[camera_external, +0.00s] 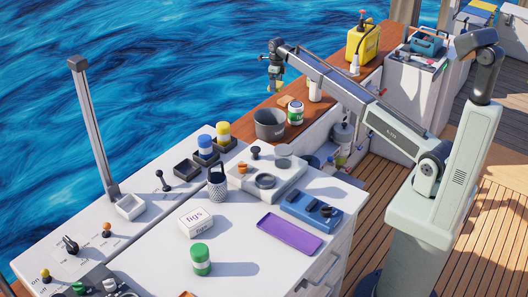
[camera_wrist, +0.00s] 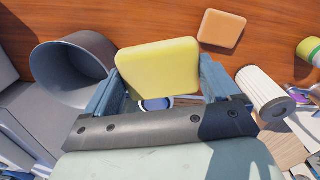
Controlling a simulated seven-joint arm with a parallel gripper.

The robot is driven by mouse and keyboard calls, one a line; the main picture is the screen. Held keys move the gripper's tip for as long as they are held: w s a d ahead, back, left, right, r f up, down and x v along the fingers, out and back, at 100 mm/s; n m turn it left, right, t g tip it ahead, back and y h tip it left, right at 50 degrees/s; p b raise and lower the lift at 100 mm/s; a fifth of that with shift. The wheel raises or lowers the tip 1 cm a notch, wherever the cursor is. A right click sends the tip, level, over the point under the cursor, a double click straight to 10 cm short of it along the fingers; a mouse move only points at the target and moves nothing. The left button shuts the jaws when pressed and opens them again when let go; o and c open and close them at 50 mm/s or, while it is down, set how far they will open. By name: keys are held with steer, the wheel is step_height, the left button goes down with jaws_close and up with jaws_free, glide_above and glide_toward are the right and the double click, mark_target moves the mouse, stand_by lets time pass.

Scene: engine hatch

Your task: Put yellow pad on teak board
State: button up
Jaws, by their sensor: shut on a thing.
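The yellow pad (camera_wrist: 158,70) is a flat square with rounded corners. My gripper (camera_wrist: 158,88) is shut on it, with one blue-grey finger at each side. In the external view my gripper (camera_external: 274,84) hangs at the far end of my arm, and a bit of the yellow pad (camera_external: 281,86) shows under it. The brown teak board (camera_external: 384,66) is a long wooden ledge beside the water. It also fills the background of the wrist view (camera_wrist: 130,18), behind the pad. The pad appears to be held above it, apart from it.
A small tan square pad (camera_wrist: 222,28) lies on the wood. A grey bucket (camera_external: 270,124), a green-labelled can (camera_external: 295,113) and a white cylinder (camera_external: 315,91) stand near it. A yellow canister (camera_external: 362,45) stands farther along. The wood between them is partly clear.

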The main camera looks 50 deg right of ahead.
steer(key=w+m, duration=0.1)
steer(key=w+d+m, duration=0.1)
steer(key=shift+w+m, duration=0.2)
steer(key=shift+m, duration=0.2)
step_height(320, 180, down, 4)
steer(key=shift+s, duration=0.15)
steer(key=shift+f, duration=5.6)
steer(key=shift+f, duration=0.1)
steer(key=o, duration=0.8)
steer(key=shift+c, duration=0.2)
step_height(320, 180, up, 12)
steer(key=shift+r, duration=0.15)
